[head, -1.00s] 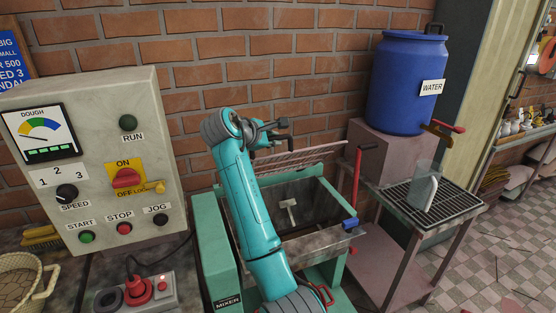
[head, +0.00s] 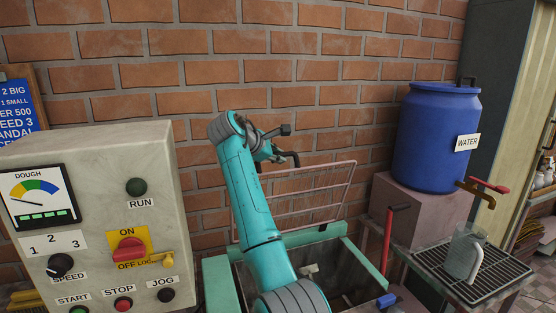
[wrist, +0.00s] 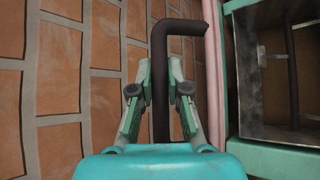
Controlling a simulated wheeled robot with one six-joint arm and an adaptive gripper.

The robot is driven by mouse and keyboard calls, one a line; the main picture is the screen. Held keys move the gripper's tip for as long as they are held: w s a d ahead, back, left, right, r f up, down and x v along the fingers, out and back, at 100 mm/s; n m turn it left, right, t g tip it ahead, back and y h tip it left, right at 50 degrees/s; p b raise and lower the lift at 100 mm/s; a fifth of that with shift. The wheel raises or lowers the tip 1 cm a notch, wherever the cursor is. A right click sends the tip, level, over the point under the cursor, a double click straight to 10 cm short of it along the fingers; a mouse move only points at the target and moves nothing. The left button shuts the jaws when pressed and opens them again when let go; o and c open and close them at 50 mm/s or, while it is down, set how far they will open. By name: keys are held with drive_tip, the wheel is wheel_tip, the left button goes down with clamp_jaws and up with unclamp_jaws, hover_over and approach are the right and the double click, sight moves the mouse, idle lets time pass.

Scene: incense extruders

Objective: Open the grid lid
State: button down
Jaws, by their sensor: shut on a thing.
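The grid lid (head: 310,169) is a pale pink wire frame, tilted steeply up at the back of the mixer (head: 218,283). In the wrist view a pink bar of the lid (wrist: 214,75) runs along the mixer's edge. My gripper (head: 273,150) is at the lid's upper left side. It is shut on the dark bent lid handle (wrist: 160,65), which stands between the two fingers in the wrist view. The mixer tub below is uncovered at the front; part of it is hidden by my arm and the picture's lower edge.
A brick wall (head: 300,70) stands close behind the lid. The control panel (head: 95,190) is at the left. A blue water barrel (head: 435,140) stands on a block at the right, beside a rack with a clear jug (head: 462,252). A red lever (head: 389,240) rises at the mixer's right.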

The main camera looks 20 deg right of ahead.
drive_tip(key=shift+w+r, duration=0.1)
drive_tip(key=shift+w, duration=0.1)
drive_tip(key=c, duration=1.1)
unclamp_jaws()
drive_tip(key=shift+c, duration=0.2)
drive_tip(key=v, duration=1.2)
